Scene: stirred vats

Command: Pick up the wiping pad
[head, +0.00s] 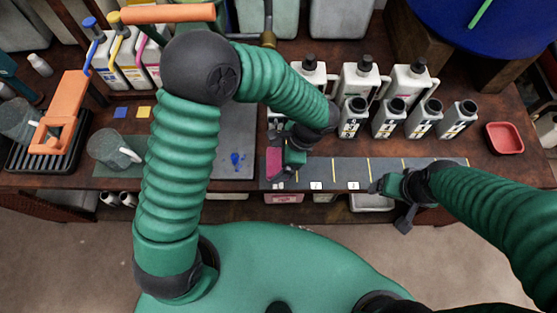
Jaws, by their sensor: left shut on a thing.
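A pink pad (274,161), which looks like the wiping pad, is at the left end of the dark marked strip on the bench. My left gripper (284,168) is at its right side, pointing down, and is shut on it. The gripper and arm hide part of the pad, and I cannot tell whether it is clear of the strip. My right gripper (388,202) is over the front edge of the bench, farther right. Its two fingers are apart with nothing seen between them.
The dark strip (340,171) has yellow lines and small labels. Several grey bottles (390,120) and white jugs (360,82) stand behind it. A red dish (505,137) is at the right. A grey board (236,128) with a blue spill is left of the pad.

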